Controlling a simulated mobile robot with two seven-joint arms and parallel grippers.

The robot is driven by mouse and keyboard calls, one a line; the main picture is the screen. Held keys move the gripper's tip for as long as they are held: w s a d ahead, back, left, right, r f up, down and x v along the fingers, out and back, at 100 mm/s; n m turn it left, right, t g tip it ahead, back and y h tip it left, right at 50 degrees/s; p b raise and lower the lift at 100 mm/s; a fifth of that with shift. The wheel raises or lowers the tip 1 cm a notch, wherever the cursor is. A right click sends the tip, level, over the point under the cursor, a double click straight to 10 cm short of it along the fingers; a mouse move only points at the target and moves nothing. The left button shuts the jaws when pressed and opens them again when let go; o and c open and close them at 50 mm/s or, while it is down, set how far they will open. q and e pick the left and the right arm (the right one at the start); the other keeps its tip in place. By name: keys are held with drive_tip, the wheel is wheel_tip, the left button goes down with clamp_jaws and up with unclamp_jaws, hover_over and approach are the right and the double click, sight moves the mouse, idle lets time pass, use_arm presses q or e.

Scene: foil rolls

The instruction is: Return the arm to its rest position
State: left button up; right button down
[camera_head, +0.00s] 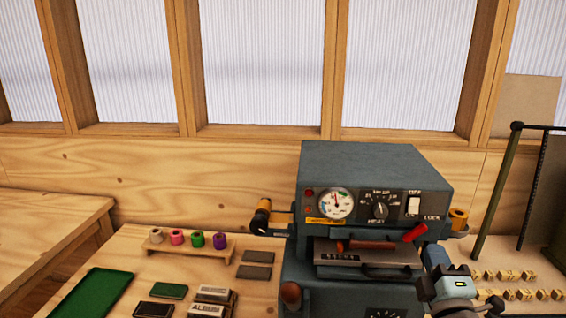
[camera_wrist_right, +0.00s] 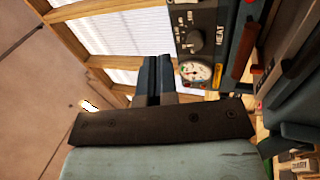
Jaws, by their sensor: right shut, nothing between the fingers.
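My right gripper (camera_head: 452,277) is in front of the right side of the grey foil stamping machine (camera_head: 390,164) in the head view. In the right wrist view its two dark fingers (camera_wrist_right: 154,76) are closed together with nothing between them. The machine's dial and panel also show beyond them in that view (camera_wrist_right: 200,45). Whether the gripper touches the machine cannot be told from the head view. My left gripper is not in view.
White, pink, green and purple foil rolls (camera_head: 177,238) stand on a wooden rack left of the machine. A green tray (camera_head: 95,294) and several small blocks (camera_head: 257,272) lie nearby. Wooden letter cubes (camera_head: 528,294) and a dark metal frame (camera_head: 497,190) are at the right.

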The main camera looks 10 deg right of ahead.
drive_tip(key=s+a+f+m+g+y+p, duration=0.1)
drive_tip(key=s+a+f+m+g+y, duration=0.15)
drive_tip(key=f, duration=0.45)
drive_tip(key=s+a+f+m+g+y+p, duration=0.1)
drive_tip(key=s+a+f+m+g, duration=0.15)
drive_tip(key=f, duration=0.45)
drive_tip(key=s+a+f+m+g+y+p, duration=0.1)
drive_tip(key=a+f, duration=0.2)
drive_tip(key=f, duration=0.4)
drive_tip(key=s+a+f+m+g+y+p, duration=0.1)
drive_tip(key=s+a+f+m+g+y, duration=0.2)
drive_tip(key=s+f, duration=0.9)
drive_tip(key=a+m+g, duration=0.1)
drive_tip(key=a+m, duration=0.2)
drive_tip(key=a, duration=0.1)
drive_tip(key=shift+s, duration=0.25)
drive_tip(key=shift+r, duration=0.1)
drive_tip(key=c, duration=1.8)
unclamp_jaws()
